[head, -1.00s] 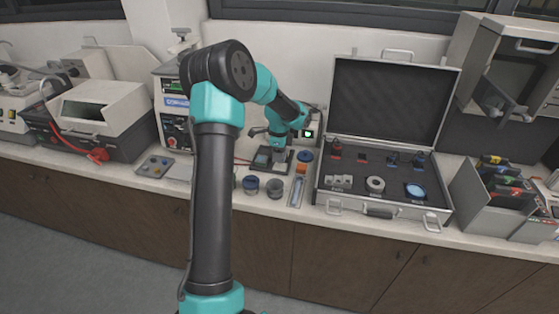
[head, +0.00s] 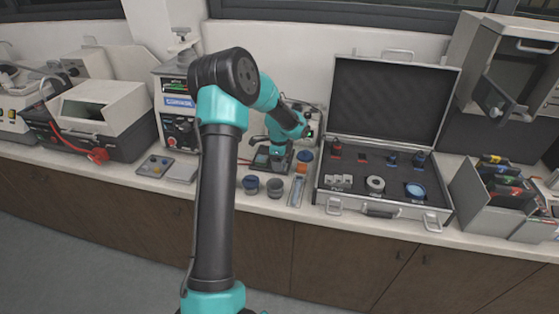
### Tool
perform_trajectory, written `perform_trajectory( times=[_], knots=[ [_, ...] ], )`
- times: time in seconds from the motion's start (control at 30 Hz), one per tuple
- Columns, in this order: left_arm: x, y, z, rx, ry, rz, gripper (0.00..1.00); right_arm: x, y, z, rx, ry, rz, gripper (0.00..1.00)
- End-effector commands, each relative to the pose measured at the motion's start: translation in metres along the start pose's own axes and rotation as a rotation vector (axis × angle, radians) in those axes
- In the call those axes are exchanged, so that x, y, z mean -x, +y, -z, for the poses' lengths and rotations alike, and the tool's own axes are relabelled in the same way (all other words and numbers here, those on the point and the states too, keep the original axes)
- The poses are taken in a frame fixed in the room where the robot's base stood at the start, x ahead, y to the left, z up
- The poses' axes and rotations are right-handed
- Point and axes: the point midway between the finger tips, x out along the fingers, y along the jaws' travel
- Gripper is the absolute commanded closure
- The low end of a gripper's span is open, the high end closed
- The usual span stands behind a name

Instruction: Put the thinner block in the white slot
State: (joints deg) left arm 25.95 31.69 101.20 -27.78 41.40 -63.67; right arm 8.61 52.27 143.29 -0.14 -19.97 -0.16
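My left gripper (head: 276,158) points down at the small dark device on the counter, left of the open case. Its fingers are small and blend into the dark device, so I cannot tell whether they are open or hold anything. I cannot make out the thinner block or the white slot for certain. Several small grey blocks (head: 339,180) sit in the front left of the case's dark foam. My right gripper is not in view.
The open silver case (head: 380,210) holds a grey ring (head: 375,184) and a blue disc (head: 415,190). Two round dark pots (head: 274,187) and a narrow tray (head: 297,192) stand in front of my gripper. A flat plate with knobs (head: 154,166) lies left.

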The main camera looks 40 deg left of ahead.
Motion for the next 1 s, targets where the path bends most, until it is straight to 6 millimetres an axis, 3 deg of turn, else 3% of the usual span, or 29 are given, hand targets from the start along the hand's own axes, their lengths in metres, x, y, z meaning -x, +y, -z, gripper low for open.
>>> perform_trajectory(
  times=[0.47,1.0],
  knots=[
    [0.011,0.000,0.000,0.000,-0.001,0.001,0.28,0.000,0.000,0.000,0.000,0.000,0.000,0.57],
    [0.103,-0.001,0.000,-0.001,0.000,0.003,0.28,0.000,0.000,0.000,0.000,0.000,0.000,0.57]
  ],
)
